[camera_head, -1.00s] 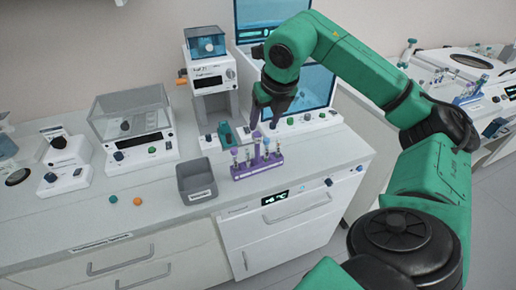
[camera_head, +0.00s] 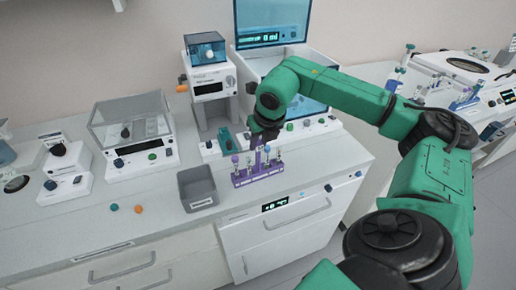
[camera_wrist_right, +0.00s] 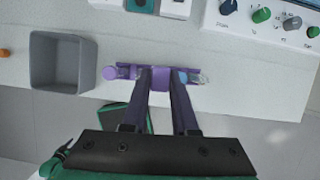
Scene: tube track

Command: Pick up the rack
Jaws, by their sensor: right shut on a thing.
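The purple rack (camera_head: 258,175) stands near the front edge of the counter in the head view, with several small tubes in it and an upright handle in its middle. My right gripper (camera_head: 262,141) is above it, with its fingers at the handle. In the right wrist view the two fingers of my right gripper (camera_wrist_right: 162,75) are shut on the purple handle, and the rack (camera_wrist_right: 127,71) shows on both sides of them. The lower parts of the rack are partly hidden by the fingers there. My left gripper is not in view.
A grey bin (camera_head: 197,190) stands just left of the rack, close to it. Two small balls, orange (camera_head: 138,209) and teal (camera_head: 114,207), lie on the counter further left. Instruments with knobs stand behind. The counter's front edge is close to the rack.

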